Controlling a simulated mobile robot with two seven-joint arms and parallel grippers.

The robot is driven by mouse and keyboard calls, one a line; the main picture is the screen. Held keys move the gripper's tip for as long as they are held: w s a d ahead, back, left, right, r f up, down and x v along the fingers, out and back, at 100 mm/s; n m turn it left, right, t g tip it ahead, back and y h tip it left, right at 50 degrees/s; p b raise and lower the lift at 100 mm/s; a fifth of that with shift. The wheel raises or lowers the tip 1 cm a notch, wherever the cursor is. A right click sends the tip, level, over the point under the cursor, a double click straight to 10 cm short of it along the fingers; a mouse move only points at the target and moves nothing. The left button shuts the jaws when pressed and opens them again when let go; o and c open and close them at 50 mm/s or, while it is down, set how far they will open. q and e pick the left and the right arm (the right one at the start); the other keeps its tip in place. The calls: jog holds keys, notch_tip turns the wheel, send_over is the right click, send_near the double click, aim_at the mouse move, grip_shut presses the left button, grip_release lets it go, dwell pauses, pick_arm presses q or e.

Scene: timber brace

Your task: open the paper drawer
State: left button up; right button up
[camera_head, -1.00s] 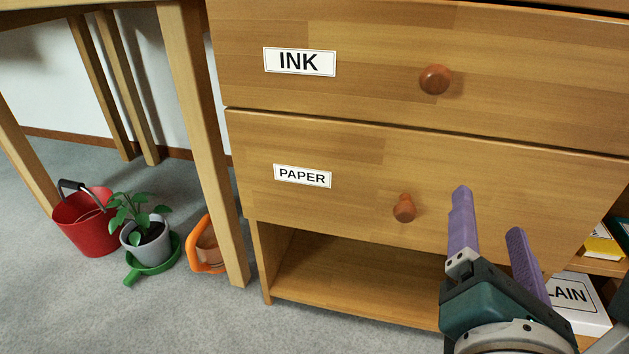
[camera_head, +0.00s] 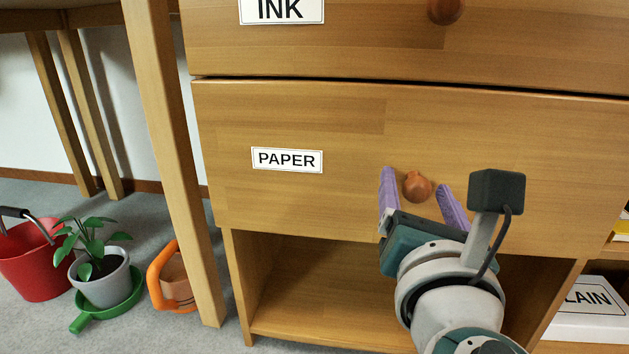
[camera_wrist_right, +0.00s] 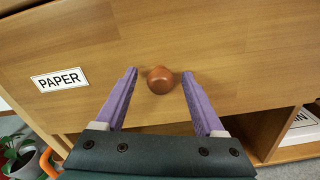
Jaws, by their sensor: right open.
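The paper drawer (camera_head: 330,205) is a wooden drawer front labelled PAPER (camera_head: 287,160), flush with the cabinet and shut. Its round reddish-brown knob (camera_head: 416,186) sits right of the label. My right gripper (camera_head: 416,188) is open, with its two purple fingers on either side of the knob in the head view. In the right wrist view the knob (camera_wrist_right: 160,80) shows between the fingertips, with a gap on both sides. How far the tips reach along the knob is hard to tell. My left gripper is not in view.
The INK drawer (camera_head: 360,45) is shut above. An open shelf (camera_head: 310,290) lies below. A table leg (camera_head: 170,150), red bucket (camera_head: 35,262), potted plant (camera_head: 100,275) and orange-handled pot (camera_head: 175,280) stand at left. A box marked PLAIN (camera_head: 590,310) is at lower right.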

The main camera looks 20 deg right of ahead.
jog(key=shift+w+d, duration=0.25)
jog(key=shift+w, duration=0.15)
jog(key=shift+c, duration=0.3)
grip_shut()
dwell(0.9)
